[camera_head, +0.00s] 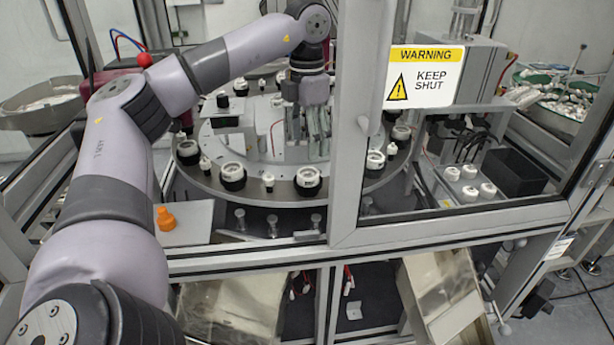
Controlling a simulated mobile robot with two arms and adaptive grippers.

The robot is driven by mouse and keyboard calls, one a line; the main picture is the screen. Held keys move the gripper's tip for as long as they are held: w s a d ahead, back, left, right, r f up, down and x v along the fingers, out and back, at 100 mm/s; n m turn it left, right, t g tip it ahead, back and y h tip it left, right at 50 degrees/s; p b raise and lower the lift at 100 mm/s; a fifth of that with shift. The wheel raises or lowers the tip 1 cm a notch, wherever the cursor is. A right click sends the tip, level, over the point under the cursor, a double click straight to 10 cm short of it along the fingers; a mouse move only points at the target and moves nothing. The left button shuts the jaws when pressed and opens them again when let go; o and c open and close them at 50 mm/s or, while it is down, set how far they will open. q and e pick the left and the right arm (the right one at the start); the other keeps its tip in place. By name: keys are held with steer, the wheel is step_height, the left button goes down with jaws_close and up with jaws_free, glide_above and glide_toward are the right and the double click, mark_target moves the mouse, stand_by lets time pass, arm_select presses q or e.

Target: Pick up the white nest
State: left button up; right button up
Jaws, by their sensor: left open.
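Several round nests with white tops and black lower parts stand around the rim of the grey dial (215,178). Clear ones are a white nest (232,172) at front left, another white nest (307,177) at front middle and a third white nest (375,160) near the door frame. I cannot tell which one the task names. My left gripper (318,143) points down over the middle of the dial, behind the front nests and apart from them. It is open, and I see nothing held in it. My right gripper is out of view.
The door frame (345,150) with a warning sign (426,77) stands right of my left gripper. Small white-topped pegs (268,180) stand between nests. An orange part (166,219) sits on a plate at left. A black bin (513,172) is at right.

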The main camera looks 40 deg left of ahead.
mark_target(308, 176)
arm_select(q)
steer(key=f, duration=0.1)
steer(key=f+p, duration=0.1)
steer(key=f, duration=0.1)
steer(key=shift+w+f, duration=0.1)
steer(key=shift+w, duration=0.25)
step_height(308, 176, down, 4)
steer(key=shift+s+a+f+p, duration=0.1)
steer(key=shift+f+p, duration=0.1)
steer(key=shift+p, duration=1.05)
steer(key=shift+f, duration=0.25)
steer(key=c, duration=1.2)
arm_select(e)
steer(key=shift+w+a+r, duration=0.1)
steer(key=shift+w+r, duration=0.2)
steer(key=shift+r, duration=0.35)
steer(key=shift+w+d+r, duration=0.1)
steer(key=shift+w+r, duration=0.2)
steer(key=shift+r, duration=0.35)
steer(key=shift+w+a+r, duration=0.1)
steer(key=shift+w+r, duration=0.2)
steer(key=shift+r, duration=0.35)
arm_select(q)
steer(key=shift+r, duration=0.15)
steer(key=shift+c, duration=0.2)
